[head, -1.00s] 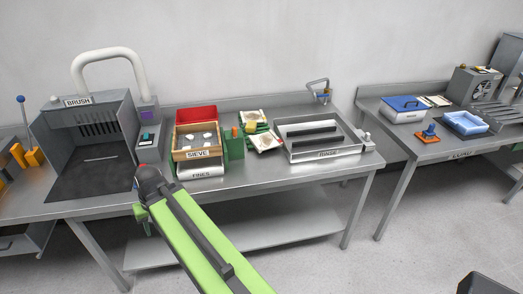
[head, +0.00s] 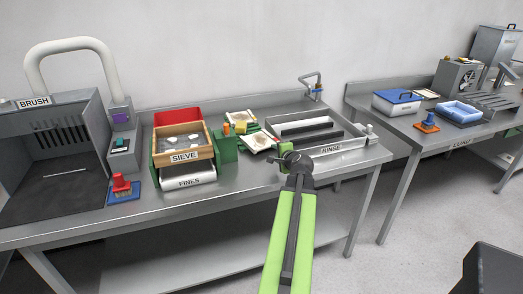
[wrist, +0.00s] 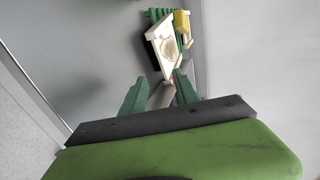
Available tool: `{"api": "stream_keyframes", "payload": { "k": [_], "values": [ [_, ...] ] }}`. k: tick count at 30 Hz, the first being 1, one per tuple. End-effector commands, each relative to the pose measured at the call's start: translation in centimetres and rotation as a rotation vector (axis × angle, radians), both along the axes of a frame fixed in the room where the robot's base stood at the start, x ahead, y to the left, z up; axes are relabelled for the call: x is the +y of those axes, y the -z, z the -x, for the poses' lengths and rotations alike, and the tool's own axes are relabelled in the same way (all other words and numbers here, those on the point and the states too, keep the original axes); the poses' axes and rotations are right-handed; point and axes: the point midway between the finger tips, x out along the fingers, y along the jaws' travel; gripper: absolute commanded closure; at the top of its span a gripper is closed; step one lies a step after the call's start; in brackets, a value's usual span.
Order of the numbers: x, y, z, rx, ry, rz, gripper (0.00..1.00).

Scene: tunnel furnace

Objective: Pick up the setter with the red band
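Two cream setters lie near the middle of the bench in the head view: one at the back (head: 240,117) and one in front (head: 257,142), tilted by a green rack. In the wrist view one cream setter (wrist: 172,50) with a round hollow shows beyond the fingertips, beside the green ribbed rack (wrist: 160,16). My gripper (wrist: 160,80) is open with nothing between its green fingers. In the head view my gripper (head: 286,152) is just right of the front setter, by the rinse tray.
The wooden sieve box (head: 183,145) and green blocks stand left of the setters. The metal rinse tray (head: 330,150) is close on the right. A yellow piece (wrist: 182,22) lies by the setter. A red-handled brush (head: 122,186) sits farther left. Bare bench lies in front.

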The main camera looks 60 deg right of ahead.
Motion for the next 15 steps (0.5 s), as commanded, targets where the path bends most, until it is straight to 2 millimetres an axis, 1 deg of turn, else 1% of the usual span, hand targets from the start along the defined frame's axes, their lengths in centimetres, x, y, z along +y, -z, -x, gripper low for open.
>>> {"api": "stream_keyframes", "payload": {
  "k": [5, 8, 15],
  "values": [
    [-0.2, 0.7, -1.8, 0.001, -0.014, 0.000, 0.64],
    [-0.7, 1.3, -3.1, 0.001, -0.020, 0.000, 0.64],
    [-2.8, 3.0, -6.5, 0.002, -0.025, 0.001, 0.64]
  ]
}}
